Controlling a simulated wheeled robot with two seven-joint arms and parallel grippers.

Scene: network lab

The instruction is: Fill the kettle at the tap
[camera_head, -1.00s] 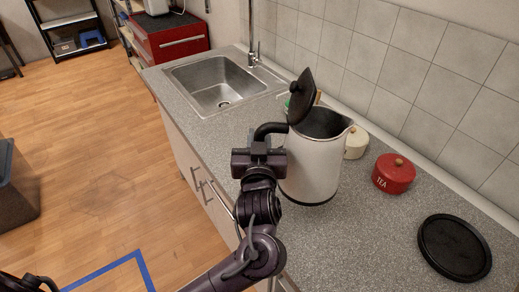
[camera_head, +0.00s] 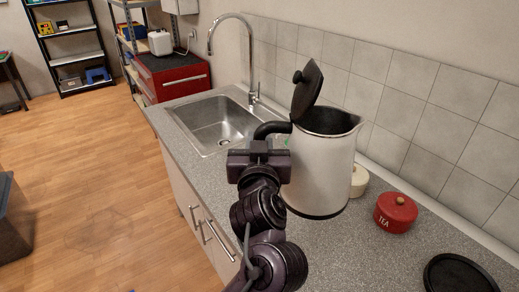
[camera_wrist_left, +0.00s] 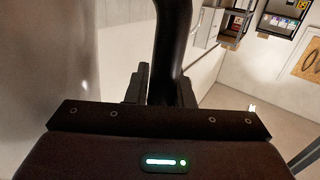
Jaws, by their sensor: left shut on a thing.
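The white kettle (camera_head: 322,172) has a black handle (camera_head: 268,129) and its black lid (camera_head: 307,92) stands open. My left gripper (camera_head: 262,150) is shut on the handle, and the kettle is upright, seemingly raised above the counter. In the left wrist view the black handle (camera_wrist_left: 170,50) runs between the fingers, with the pale kettle body (camera_wrist_left: 85,50) at the left. The tall chrome tap (camera_head: 247,55) arches over the steel sink (camera_head: 215,124), behind and left of the kettle. No water shows at the spout. My right gripper is out of view.
A red TEA tin (camera_head: 395,213), a cream tin (camera_head: 358,181) and a black round base (camera_head: 460,275) stand on the grey counter (camera_head: 345,262) at the right. A tiled wall (camera_head: 420,110) bounds the back. Counter between kettle and sink is mostly clear.

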